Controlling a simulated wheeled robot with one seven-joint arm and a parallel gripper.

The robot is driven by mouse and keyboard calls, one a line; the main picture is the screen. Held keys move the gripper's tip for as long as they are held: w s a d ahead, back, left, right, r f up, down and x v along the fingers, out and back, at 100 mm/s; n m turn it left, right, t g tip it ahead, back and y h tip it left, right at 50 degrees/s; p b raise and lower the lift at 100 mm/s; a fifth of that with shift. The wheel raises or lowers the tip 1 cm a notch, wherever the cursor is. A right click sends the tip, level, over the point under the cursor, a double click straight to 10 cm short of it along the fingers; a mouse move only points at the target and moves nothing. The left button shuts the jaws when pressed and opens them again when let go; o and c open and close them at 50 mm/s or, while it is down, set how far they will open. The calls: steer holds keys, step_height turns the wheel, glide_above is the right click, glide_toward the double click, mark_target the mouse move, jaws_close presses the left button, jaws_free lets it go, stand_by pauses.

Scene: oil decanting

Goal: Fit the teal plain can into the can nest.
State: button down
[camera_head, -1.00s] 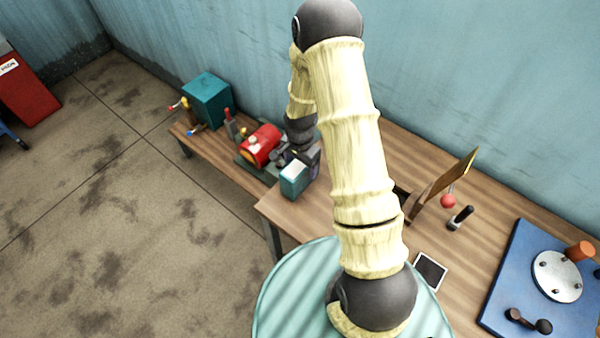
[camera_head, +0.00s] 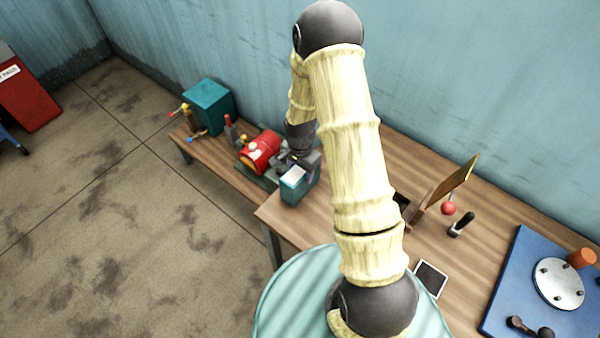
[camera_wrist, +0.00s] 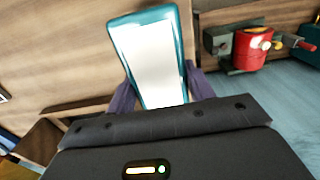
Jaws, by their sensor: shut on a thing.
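The teal plain can (camera_head: 295,187) is a small box shape with a pale top, near the left end of the wooden table. It also shows in the wrist view (camera_wrist: 150,55), its pale face towards the camera. My gripper (camera_head: 305,165) is shut on the can, one purple finger on each side in the wrist view (camera_wrist: 163,88). The can looks upright in the head view. Whether its base touches the table is unclear. I cannot make out the can nest for certain; a dark recess (camera_head: 402,200) behind my arm is mostly hidden.
A red drum (camera_head: 262,148) on a stand is left of the can, with a teal box (camera_head: 208,104) beyond. Right of my arm are a tilted wooden board (camera_head: 447,190), a red ball (camera_head: 448,208), a black handle (camera_head: 461,224) and a blue panel (camera_head: 530,285).

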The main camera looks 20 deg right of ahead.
step_height(320, 180, up, 28)
steer(key=b, duration=0.5)
stand_by(0.5)
